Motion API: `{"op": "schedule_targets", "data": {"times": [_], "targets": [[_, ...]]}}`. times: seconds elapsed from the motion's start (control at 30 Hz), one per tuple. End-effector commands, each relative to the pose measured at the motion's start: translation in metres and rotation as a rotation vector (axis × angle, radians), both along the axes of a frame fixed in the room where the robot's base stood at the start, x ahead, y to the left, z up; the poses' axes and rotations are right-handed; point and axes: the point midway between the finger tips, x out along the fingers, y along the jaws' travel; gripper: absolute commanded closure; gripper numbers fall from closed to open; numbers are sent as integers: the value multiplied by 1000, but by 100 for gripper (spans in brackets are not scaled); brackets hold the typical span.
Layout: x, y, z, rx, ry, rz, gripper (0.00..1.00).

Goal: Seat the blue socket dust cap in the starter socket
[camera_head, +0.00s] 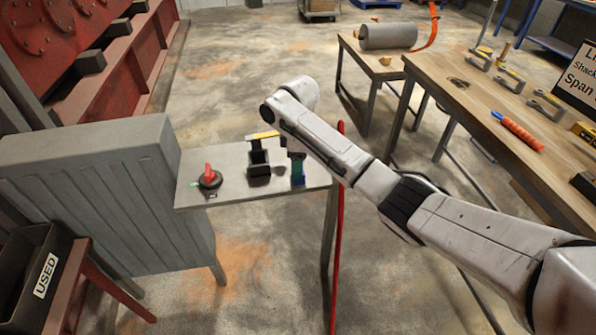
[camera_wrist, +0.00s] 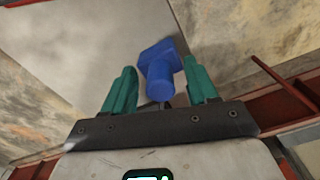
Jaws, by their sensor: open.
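The blue dust cap (camera_wrist: 161,72) shows in the wrist view, with a wide square part and a round stub towards me. My gripper (camera_wrist: 160,66) is open, with one green finger on each side of the stub and gaps showing. In the head view my gripper (camera_head: 297,168) points down at the right side of the small grey table; the arm hides part of it. A black open-topped square block (camera_head: 259,165) stands on the table to its left. I cannot tell whether that is the starter socket.
A red knob on a dark round base (camera_head: 209,178) sits at the left of the small table (camera_head: 232,188). A yellow-topped piece (camera_head: 263,135) is behind the black block. A ribbed grey cabinet (camera_head: 95,190) adjoins on the left; a red upright pole (camera_head: 338,240) stands at the right.

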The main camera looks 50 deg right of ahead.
Motion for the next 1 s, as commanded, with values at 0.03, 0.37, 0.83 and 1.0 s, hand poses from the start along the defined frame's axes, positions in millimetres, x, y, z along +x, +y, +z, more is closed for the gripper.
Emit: {"op": "schedule_targets", "data": {"times": [0.03, 0.37, 0.83, 1.0], "targets": [[0, 0, 0, 0, 0, 0, 42], [0, 0, 0, 0, 0, 0, 67], [0, 0, 1, 0, 0, 0, 100], [0, 0, 1, -1, -1, 0, 100]]}}
